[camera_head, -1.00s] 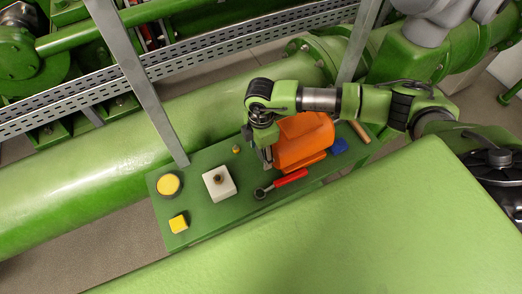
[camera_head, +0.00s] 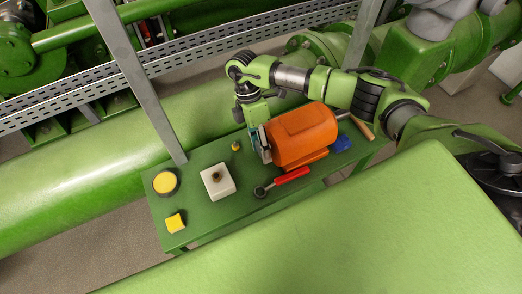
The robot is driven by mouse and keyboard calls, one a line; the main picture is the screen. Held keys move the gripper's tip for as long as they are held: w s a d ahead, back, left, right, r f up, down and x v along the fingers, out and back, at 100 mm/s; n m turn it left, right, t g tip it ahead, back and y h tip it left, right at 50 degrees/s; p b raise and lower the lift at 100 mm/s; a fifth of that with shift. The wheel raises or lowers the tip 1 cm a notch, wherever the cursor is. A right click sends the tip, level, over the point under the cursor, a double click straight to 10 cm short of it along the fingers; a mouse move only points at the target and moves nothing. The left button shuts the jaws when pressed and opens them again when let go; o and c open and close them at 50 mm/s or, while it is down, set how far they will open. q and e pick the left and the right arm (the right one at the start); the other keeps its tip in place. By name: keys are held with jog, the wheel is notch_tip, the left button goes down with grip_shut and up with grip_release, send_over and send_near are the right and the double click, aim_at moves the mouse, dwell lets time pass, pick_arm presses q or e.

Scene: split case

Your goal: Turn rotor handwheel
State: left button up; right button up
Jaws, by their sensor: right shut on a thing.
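An orange motor-like housing (camera_head: 303,134) lies on its side on a green bench (camera_head: 213,153). My right gripper (camera_head: 262,150) is at the left end face of this housing. It points down with its fingers shut on a small part there, which I take to be the rotor handwheel. The fingers hide nearly all of the handwheel, so its shape and angle cannot be made out. My left gripper is not in view.
A red-handled tool (camera_head: 290,176) lies in front of the housing. A blue piece (camera_head: 341,142) is to the right. A metal post (camera_head: 135,80) stands behind.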

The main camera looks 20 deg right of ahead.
jog(key=shift+w+f+g+b, duration=0.1)
jog(key=shift+f+g+b, duration=0.05)
jog(key=shift+g+b, duration=1.05)
jog(key=shift+b, duration=0.35)
jog(key=o, duration=1.1)
jog(key=v, duration=1.2)
jog(key=shift+w, duration=0.15)
